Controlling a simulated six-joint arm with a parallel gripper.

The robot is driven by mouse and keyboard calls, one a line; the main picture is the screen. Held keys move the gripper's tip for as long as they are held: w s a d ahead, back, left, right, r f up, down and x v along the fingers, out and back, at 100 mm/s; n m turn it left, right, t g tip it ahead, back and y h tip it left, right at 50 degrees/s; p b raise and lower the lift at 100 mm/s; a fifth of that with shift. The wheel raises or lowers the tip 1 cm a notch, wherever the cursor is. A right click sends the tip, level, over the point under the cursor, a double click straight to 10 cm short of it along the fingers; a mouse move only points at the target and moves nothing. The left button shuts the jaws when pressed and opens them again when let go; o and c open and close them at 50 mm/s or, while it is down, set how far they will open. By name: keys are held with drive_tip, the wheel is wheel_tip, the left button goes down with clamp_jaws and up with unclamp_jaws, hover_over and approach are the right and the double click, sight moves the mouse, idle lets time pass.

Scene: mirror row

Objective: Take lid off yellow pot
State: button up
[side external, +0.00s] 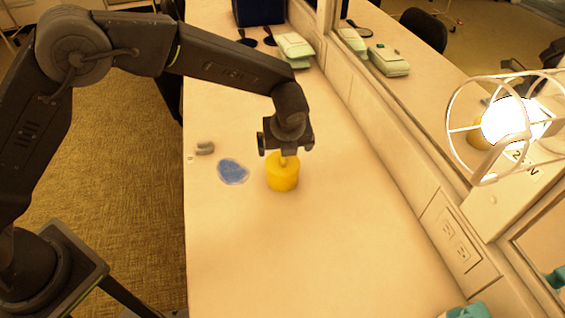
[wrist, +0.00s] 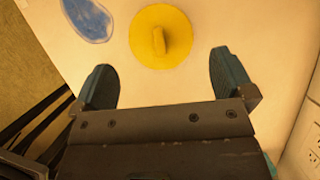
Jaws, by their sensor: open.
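The yellow pot (side external: 282,179) stands upright on the counter, with its yellow lid (wrist: 175,28) on top. In the wrist view the lid is seen from above as a round disc with a bar-shaped knob (wrist: 158,41) across its middle. My gripper (side external: 284,152) is just above the pot in the side view. In the wrist view its two fingers (wrist: 160,75) are spread wide and empty, and the lid lies beyond their tips. The side view does not show clearly how far the fingers are from the knob.
A blue flat oval (side external: 233,171) lies left of the pot, with a small grey item (side external: 205,148) beyond it. Pale green packs (side external: 296,48) sit farther back. A mirror wall and caged lamp (side external: 505,128) bound the right side.

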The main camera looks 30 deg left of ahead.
sight(282, 162)
drive_tip(key=shift+s+x, duration=0.15)
drive_tip(key=shift+x, duration=1.55)
drive_tip(key=shift+s+x, duration=0.15)
drive_tip(key=shift+x, duration=1.5)
drive_tip(key=shift+f, duration=0.1)
drive_tip(key=shift+c, duration=0.4)
drive_tip(key=c, duration=0.5)
